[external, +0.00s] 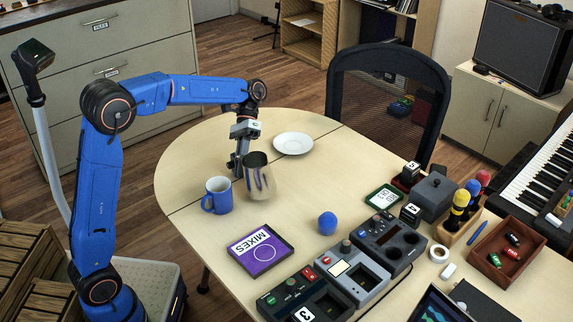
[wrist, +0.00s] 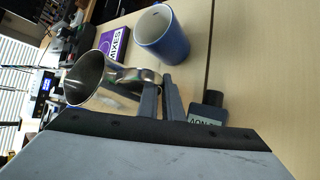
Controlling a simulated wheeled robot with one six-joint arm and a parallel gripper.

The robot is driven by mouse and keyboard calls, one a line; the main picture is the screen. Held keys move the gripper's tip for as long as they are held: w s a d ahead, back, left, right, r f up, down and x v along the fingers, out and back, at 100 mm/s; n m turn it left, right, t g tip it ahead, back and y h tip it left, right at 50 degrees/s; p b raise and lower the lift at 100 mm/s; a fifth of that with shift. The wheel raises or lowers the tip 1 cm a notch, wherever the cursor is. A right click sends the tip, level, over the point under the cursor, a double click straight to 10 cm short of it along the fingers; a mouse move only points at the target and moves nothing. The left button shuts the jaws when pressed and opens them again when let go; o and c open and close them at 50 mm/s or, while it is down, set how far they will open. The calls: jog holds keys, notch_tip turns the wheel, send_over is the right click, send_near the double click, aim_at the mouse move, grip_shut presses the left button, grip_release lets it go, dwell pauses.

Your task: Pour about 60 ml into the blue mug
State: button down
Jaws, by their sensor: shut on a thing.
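The blue mug (external: 218,195) stands upright on the table, left of a metal pitcher (external: 258,178). My gripper (external: 239,166) is shut on the pitcher's handle, and the pitcher is close to the mug's right side. In the wrist view, the pitcher (wrist: 92,78) shows its open mouth beside the mug (wrist: 163,38), with my gripper's fingers (wrist: 162,98) at its handle. The mug's pale inside shows with a small dark spot. No stream of liquid is visible. I cannot tell the pitcher's liquid level or whether it touches the table.
A white plate (external: 293,143) lies behind the pitcher. A purple MIXES sleeve (external: 260,250) lies in front of the mug, and a blue ball (external: 327,223) sits to the right. Several grey devices (external: 355,271) line the front right. The table's left end is clear.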

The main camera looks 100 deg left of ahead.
jog(key=shift+s+d+m+t+y, duration=0.2)
jog(key=shift+s+m+t+y, duration=0.25)
jog(key=shift+t, duration=0.45)
jog(key=shift+s+d+r+m+t+y, duration=0.1)
jog(key=shift+s+r+m+t+y, duration=0.15)
jog(key=shift+r+m+t+y, duration=0.3)
jog(key=shift+s+d+f+t, duration=0.1)
jog(key=shift+s+f+t, duration=0.1)
jog(key=shift+t, duration=0.35)
jog(key=shift+w+f+m+t+y, duration=0.1)
jog(key=shift+f+m+t+y, duration=0.35)
jog(key=shift+t, duration=0.25)
jog(key=shift+w+a+r+m+t+y+p, duration=0.15)
jog(key=shift+w+r+m+t+y+p, duration=0.15)
jog(key=shift+t, duration=0.25)
jog(key=shift+w+a+r+m+t+y+p, duration=0.15)
jog(key=shift+r+m+t, duration=0.15)
jog(key=shift+t, duration=0.25)
jog(key=shift+w+r, duration=0.1)
jog(key=shift+r, duration=0.05)
jog(key=shift+f+m+t+p, duration=0.25)
jog(key=shift+m+t+p, duration=0.1)
jog(key=shift+t+p, duration=0.7)
